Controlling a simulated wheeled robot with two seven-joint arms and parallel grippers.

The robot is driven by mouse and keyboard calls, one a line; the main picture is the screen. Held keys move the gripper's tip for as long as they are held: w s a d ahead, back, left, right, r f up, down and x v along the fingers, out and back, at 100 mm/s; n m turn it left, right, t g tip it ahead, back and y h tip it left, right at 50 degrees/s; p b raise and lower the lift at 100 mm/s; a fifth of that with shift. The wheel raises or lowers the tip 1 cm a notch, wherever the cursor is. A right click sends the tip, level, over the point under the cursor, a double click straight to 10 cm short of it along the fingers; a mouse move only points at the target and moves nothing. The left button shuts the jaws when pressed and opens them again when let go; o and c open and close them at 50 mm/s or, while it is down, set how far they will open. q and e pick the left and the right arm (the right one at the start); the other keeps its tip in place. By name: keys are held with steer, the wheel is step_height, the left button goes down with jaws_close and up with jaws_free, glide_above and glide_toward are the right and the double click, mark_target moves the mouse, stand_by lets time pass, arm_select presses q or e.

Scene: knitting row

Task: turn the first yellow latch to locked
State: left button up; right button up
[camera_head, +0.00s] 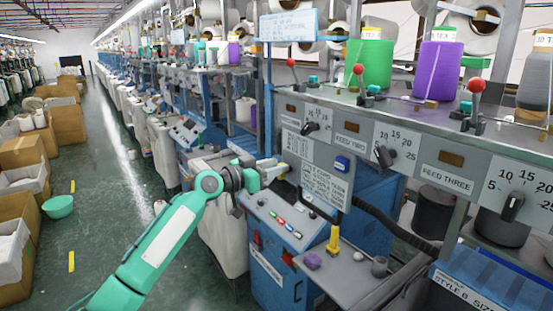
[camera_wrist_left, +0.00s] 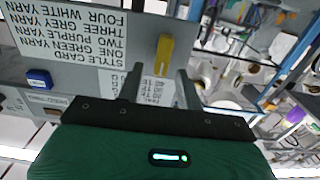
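The yellow latch (camera_wrist_left: 165,55) shows in the left wrist view as an upright bar on the grey panel, beside the style card. My left gripper (camera_wrist_left: 160,82) is open in that view, its two fingers apart. The latch appears ahead of the gap between the fingertips; whether they touch it I cannot tell. In the head view my left gripper (camera_head: 278,172) is at the panel, just left of the style card (camera_head: 325,184), and largely hides the latch there. My right gripper is not in view.
A blue button (camera_head: 342,163) sits on the panel right of the gripper. Below are a button console (camera_head: 280,222) and a grey shelf (camera_head: 345,280) with a yellow upright piece (camera_head: 333,240) and a purple block (camera_head: 313,261). Black dials line the panel to the right.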

arm_select(q)
steer(key=shift+w+d, duration=0.35)
steer(key=shift+d, duration=0.05)
